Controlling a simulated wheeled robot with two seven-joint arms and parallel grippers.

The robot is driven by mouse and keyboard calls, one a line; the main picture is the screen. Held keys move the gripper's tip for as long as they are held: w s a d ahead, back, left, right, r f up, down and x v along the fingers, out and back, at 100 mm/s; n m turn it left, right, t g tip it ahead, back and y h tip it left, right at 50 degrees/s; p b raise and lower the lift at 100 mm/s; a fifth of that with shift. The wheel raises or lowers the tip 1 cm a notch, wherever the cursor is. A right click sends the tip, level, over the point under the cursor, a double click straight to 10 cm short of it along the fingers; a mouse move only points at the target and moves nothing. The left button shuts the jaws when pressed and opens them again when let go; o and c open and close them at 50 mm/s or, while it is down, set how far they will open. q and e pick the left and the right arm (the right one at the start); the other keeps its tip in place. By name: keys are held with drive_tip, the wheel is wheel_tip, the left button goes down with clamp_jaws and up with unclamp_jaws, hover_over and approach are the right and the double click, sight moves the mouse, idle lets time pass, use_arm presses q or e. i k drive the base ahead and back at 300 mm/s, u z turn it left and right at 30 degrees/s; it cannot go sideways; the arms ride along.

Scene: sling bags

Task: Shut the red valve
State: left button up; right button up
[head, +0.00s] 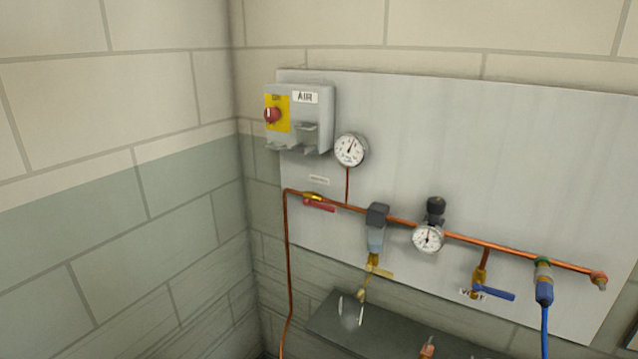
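The red valve (319,206) is a red lever handle with a small brass-yellow body, set in the copper pipe at the left part of the grey wall panel. Its lever points to the right and slopes slightly down, lying roughly along the pipe. A small label is on the panel just above it, too small to read. Neither of my grippers is in view, and nothing touches the red lever.
The grey panel (500,150) also carries an AIR switch box (312,132) with a red knob, a gauge (351,150), a regulator with gauge (428,238), a blue lever valve (492,293) and a blue hose (544,325). A dark shelf (335,325) sits below. A block wall stands close at left.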

sight(332, 209)
drive_tip(key=k, duration=0.55)
drive_tip(key=u, duration=0.65)
drive_tip(key=i, duration=1.2)
drive_tip(key=z, duration=0.55)
